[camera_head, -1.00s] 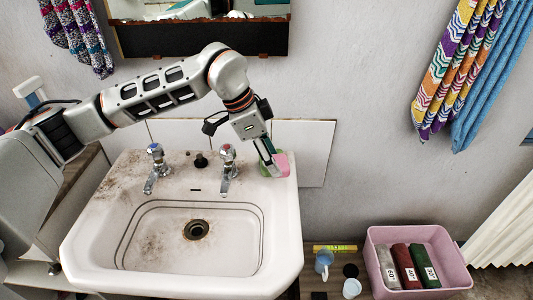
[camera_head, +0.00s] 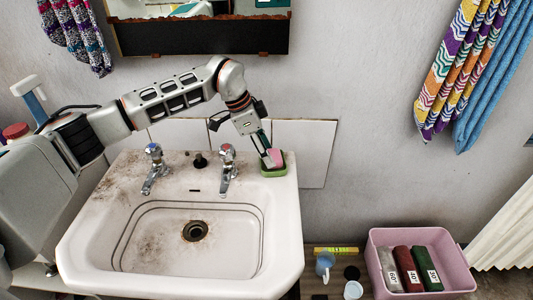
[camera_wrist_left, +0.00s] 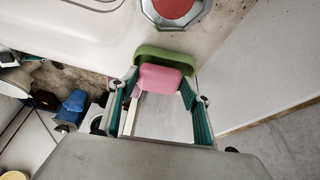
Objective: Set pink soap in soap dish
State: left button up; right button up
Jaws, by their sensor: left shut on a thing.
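The pink soap (camera_head: 273,158) is a small rounded block at the back right corner of the sink. My left gripper (camera_head: 267,153) reaches down from above and is shut on it. In the left wrist view the soap (camera_wrist_left: 160,79) sits between the two green-sided fingers. The green soap dish (camera_head: 273,171) stands on the sink's corner ledge, directly under the soap. In the left wrist view the soap overlaps the dish (camera_wrist_left: 148,52) and hides part of it. I cannot tell whether the soap touches the dish floor. My right gripper is out of view.
The white, stained sink (camera_head: 284,225) has two taps (camera_head: 227,168) left of the dish. White tiles (camera_head: 306,150) and the wall stand close behind. A pink bin (camera_head: 455,278) with several rolled items is at the lower right, beside a blue mug (camera_head: 324,263).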

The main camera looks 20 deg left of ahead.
pick_arm(q)
jog(key=shift+w+f, duration=0.2)
jog(key=shift+f, duration=0.35)
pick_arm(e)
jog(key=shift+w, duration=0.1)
pick_arm(q)
jog(key=o, duration=1.3)
jog(key=shift+a+r, duration=0.1)
jog(key=shift+r, duration=0.1)
jog(key=shift+p+v, duration=0.65)
jog(key=shift+v, duration=5.25)
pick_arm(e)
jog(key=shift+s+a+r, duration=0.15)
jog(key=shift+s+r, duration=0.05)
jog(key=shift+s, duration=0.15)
